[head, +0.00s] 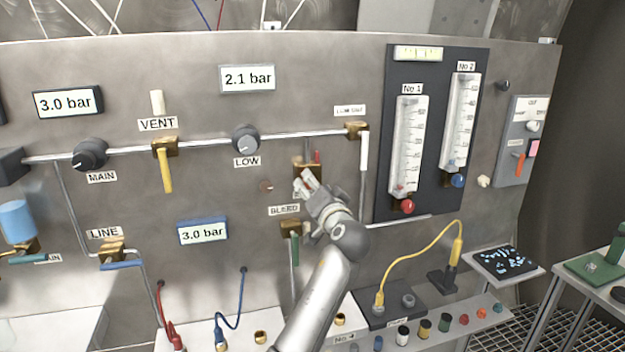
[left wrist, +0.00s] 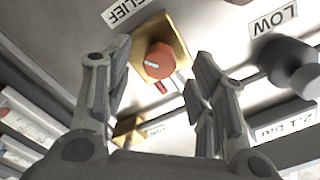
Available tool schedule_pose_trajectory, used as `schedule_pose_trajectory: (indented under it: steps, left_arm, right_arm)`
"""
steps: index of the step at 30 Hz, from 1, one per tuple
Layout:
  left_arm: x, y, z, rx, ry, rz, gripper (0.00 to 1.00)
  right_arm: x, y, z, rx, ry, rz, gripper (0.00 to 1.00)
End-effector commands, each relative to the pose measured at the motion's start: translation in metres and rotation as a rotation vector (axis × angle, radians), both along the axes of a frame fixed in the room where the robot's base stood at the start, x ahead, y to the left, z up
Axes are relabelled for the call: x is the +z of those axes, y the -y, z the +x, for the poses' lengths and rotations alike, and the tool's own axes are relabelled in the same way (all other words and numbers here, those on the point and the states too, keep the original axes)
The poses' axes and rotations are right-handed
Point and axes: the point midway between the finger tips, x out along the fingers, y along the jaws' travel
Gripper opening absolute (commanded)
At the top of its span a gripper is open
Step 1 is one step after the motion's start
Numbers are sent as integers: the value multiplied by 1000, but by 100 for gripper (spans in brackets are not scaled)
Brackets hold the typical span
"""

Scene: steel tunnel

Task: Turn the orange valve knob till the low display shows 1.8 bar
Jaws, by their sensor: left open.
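The orange valve knob (left wrist: 160,61) with a white mark sits on a brass body (left wrist: 177,45) labelled RELIEF in the left wrist view. In the head view my left gripper (head: 308,184) is in front of that brass body (head: 298,168) and hides most of the knob. In the left wrist view my left gripper (left wrist: 156,75) is open, its fingers to either side of the knob with gaps; I cannot tell its depth. The low display (head: 247,78) reads 2.1 bar, above the grey LOW knob (head: 245,139). My right gripper is not in view.
The grey LOW knob (left wrist: 290,65) is close to one finger in the left wrist view. The BLEED valve (head: 290,228) is just below my gripper. Another display (head: 67,101) and a blue-framed one (head: 202,232) both read 3.0 bar. A flowmeter panel (head: 440,100) stands right.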

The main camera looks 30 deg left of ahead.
Motion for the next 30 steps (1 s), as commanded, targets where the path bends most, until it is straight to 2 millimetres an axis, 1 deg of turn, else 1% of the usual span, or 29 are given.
schedule_pose_trajectory:
  steps: [1,6,15,16,26,27,30]
  left_arm:
    - [3,-5,4,1,-2,2,51]
    - [1,-15,13,-1,-1,0,51]
    - [-1,-17,15,-1,1,-1,51]
    - [0,-17,15,-1,1,-1,50]
    - [-1,-16,14,-1,0,0,8]
    - [-1,-16,14,-1,0,0,5]
    - [-1,-16,14,-2,3,-4,5]
  right_arm:
    - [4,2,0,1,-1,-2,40]
    - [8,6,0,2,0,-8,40]
    - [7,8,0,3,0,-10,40]
    - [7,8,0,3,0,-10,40]
    - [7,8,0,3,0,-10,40]
    - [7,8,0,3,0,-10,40]
    - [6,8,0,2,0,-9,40]
